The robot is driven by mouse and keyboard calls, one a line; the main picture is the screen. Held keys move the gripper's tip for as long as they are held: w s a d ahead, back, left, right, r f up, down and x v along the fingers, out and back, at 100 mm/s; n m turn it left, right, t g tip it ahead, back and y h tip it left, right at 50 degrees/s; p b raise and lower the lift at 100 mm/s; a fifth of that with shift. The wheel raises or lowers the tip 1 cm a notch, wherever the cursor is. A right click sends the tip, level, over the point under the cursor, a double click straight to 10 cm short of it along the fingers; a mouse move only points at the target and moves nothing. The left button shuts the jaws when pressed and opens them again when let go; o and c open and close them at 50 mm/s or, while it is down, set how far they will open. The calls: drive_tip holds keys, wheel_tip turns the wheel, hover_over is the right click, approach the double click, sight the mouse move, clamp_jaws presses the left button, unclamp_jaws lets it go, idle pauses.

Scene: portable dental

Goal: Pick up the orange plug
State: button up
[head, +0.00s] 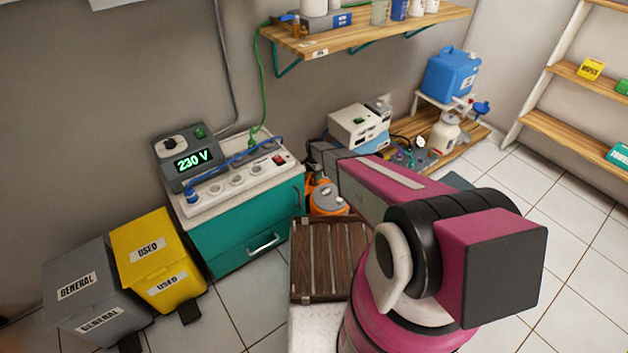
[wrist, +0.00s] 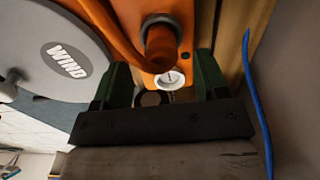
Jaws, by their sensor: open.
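An orange cylindrical piece that looks like the orange plug (wrist: 161,47) is in the wrist view, at the upper middle, with an orange cable curving in beside it. It stands out from an orange panel (wrist: 181,18). A white round socket (wrist: 169,79) shows just below it. My gripper (wrist: 163,80) has its two dark green fingers apart, one on each side of the plug and socket in the picture; nothing is held between them. I cannot tell how far the plug is in depth. In the head view, an orange reel (head: 328,201) is partly hidden behind my arm; the plug cannot be made out there.
A grey reel disc marked WIND (wrist: 66,62) is close on the left in the wrist view. A blue cable (wrist: 255,95) hangs at the right. In the head view, a teal cabinet (head: 235,232) with a power strip (head: 235,181) stands left of the reel, and a slatted wooden platform (head: 322,262) lies in front.

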wheel_tip(320, 180, down, 4)
drive_tip(key=shift+w+a+r, duration=0.1)
drive_tip(key=shift+c, duration=0.3)
drive_tip(key=c, duration=1)
drive_tip(key=shift+r, duration=0.1)
wheel_tip(320, 180, up, 10)
drive_tip(key=shift+f, duration=0.1)
